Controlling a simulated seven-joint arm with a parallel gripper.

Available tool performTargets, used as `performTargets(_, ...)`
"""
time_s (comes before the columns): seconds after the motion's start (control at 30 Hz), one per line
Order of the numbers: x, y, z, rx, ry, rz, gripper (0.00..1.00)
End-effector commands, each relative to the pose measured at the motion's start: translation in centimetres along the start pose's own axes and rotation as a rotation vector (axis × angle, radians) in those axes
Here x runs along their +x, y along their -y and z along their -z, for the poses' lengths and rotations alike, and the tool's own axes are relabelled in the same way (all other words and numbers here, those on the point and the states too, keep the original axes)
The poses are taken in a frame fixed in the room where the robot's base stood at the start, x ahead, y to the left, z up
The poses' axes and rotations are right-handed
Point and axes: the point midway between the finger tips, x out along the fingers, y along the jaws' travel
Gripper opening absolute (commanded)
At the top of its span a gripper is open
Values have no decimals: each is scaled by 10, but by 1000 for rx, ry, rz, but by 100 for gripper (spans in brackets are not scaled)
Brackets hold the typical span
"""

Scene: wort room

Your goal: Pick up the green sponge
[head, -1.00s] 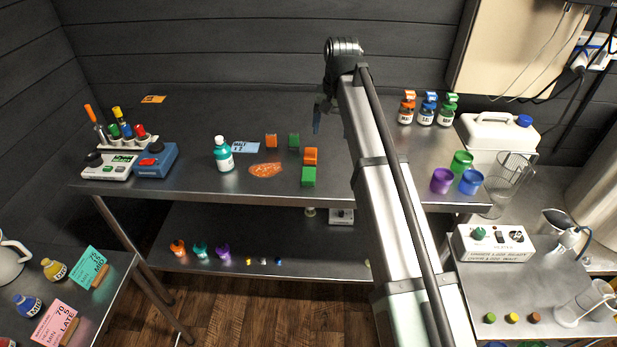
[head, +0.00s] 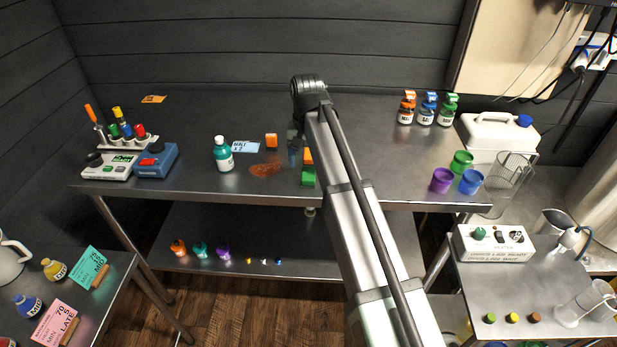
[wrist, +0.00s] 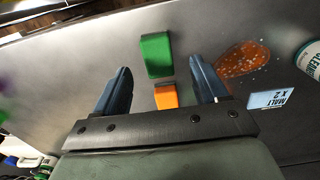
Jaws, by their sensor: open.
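A green block (head: 308,177), which looks like the green sponge, lies near the front edge of the steel table (head: 400,170). In the wrist view the green block (wrist: 155,55) lies just beyond the fingertips, roughly centred between them. My gripper (wrist: 160,66) is open and empty above the table. An orange block (head: 308,156) sits behind the green one. It also shows between the fingers in the wrist view (wrist: 166,97), partly hidden by the gripper.
Purple, green and blue cups (head: 441,180) stand at the right. The table's middle right is clear.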

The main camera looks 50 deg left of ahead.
Motion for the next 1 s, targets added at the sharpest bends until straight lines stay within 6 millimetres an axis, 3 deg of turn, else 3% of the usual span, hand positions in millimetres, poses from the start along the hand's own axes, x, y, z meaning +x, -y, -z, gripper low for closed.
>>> performTargets(0.27,13,-1,-2,0,1,0,72)
performTargets(0.6,53,-3,-4,0,0,0,72)
performTargets(0.83,55,-3,-4,0,0,0,72)
performTargets(1.0,54,-3,-4,0,0,0,58)
